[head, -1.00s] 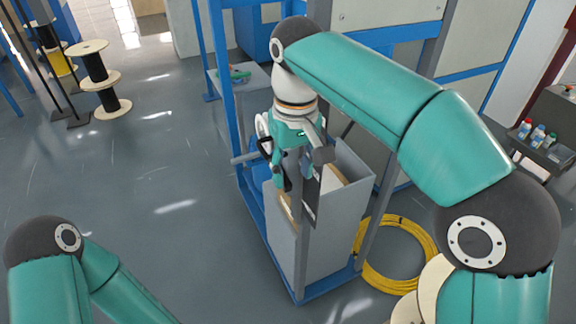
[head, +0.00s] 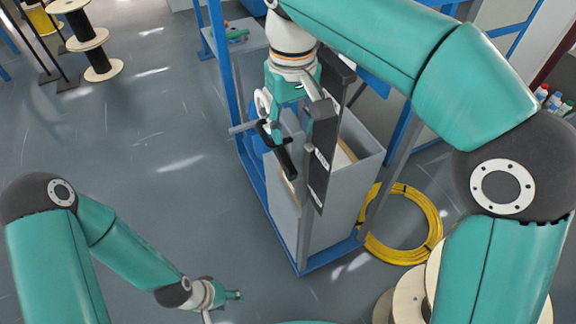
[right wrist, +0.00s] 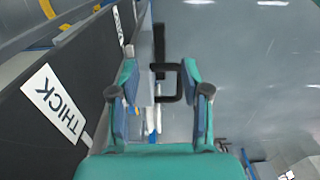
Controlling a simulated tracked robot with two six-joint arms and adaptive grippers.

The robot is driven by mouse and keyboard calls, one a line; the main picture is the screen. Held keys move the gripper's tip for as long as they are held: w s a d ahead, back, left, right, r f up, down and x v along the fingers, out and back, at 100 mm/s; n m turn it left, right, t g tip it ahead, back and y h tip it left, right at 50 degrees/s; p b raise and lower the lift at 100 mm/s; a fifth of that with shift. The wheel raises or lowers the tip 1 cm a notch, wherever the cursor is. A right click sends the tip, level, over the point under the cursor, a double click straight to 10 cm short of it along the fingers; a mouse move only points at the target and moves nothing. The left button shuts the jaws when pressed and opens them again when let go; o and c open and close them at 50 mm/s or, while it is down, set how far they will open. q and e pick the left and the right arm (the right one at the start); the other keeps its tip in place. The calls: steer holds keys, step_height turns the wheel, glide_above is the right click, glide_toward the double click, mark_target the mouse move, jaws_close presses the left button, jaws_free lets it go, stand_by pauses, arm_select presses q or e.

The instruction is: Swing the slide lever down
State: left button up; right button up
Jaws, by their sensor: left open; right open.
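The slide lever appears to be the black handle (head: 281,155) on the machine's front, beside a dark upright plate (head: 320,165). The black handle (right wrist: 168,98) also shows in the right wrist view, beyond and between my right fingers; no contact is clear. My right gripper (right wrist: 160,78) is open with nothing held. In the head view it is at the handle's upper end, with its fingers (head: 276,128) partly hidden. My left gripper (head: 236,295) is low over the floor, away from the machine, and open. The plate carries a label reading THICK (right wrist: 53,102) in the right wrist view.
The grey machine box (head: 330,225) stands in a blue frame (head: 325,261). A yellow cable coil (head: 402,245) lies at its right. Cable spools (head: 88,40) stand at the back left. A small side table (head: 240,40) is behind. The floor at left is clear.

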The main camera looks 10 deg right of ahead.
mark_target(291, 170)
step_height(291, 170, down, 12)
steer(key=shift+f, duration=0.1)
stand_by(0.4)
jaws_close()
